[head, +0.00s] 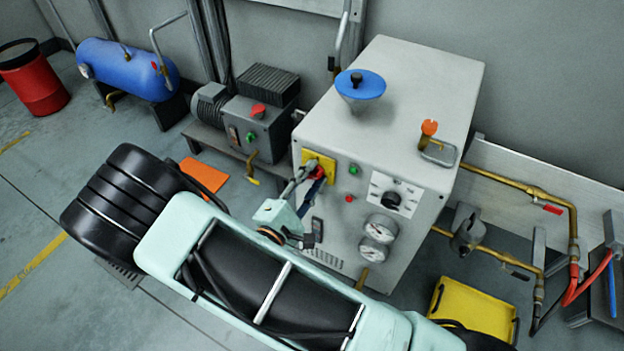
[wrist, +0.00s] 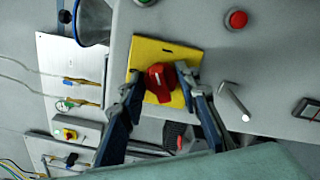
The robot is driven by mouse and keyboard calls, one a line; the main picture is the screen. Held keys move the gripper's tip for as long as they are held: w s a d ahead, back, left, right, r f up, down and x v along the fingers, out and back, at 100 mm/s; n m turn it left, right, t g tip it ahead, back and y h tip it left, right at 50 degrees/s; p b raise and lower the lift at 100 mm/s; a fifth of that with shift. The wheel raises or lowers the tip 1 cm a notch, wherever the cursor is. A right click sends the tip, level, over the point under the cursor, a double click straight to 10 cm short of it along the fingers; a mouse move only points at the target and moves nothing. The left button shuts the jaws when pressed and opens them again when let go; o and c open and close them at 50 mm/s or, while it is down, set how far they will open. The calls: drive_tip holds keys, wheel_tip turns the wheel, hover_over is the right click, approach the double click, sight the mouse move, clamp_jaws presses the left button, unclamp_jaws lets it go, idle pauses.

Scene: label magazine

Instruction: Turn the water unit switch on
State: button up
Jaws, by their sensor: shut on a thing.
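The water unit (head: 345,125) is a large grey cabinet right of the middle in the head view. Its red rotary switch sits on a yellow plate (head: 327,161) on the front face, largely hidden by my gripper (head: 314,177). In the wrist view the red switch knob (wrist: 158,84) shows clearly on the yellow plate (wrist: 150,54). My gripper (wrist: 160,80) has one finger on each side of the knob and is shut on it. The knob appears tilted relative to the plate; I cannot tell its on or off position.
The cabinet front also has a green button (head: 353,169), a small red button (head: 349,199), a dial (head: 391,200) and two gauges (head: 381,228). A blue funnel (head: 361,88) stands on top. A motor unit (head: 252,120) is to the left, brass pipes (head: 520,187) to the right.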

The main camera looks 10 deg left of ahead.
drive_tip(key=m+b, duration=0.3)
drive_tip(key=m, duration=0.2)
drive_tip(key=shift+a+f+m, duration=0.1)
drive_tip(key=shift+f+m, duration=0.05)
drive_tip(key=shift+m, duration=0.15)
idle(0.4)
drive_tip(key=o, duration=1.1)
drive_tip(key=v, duration=1.2)
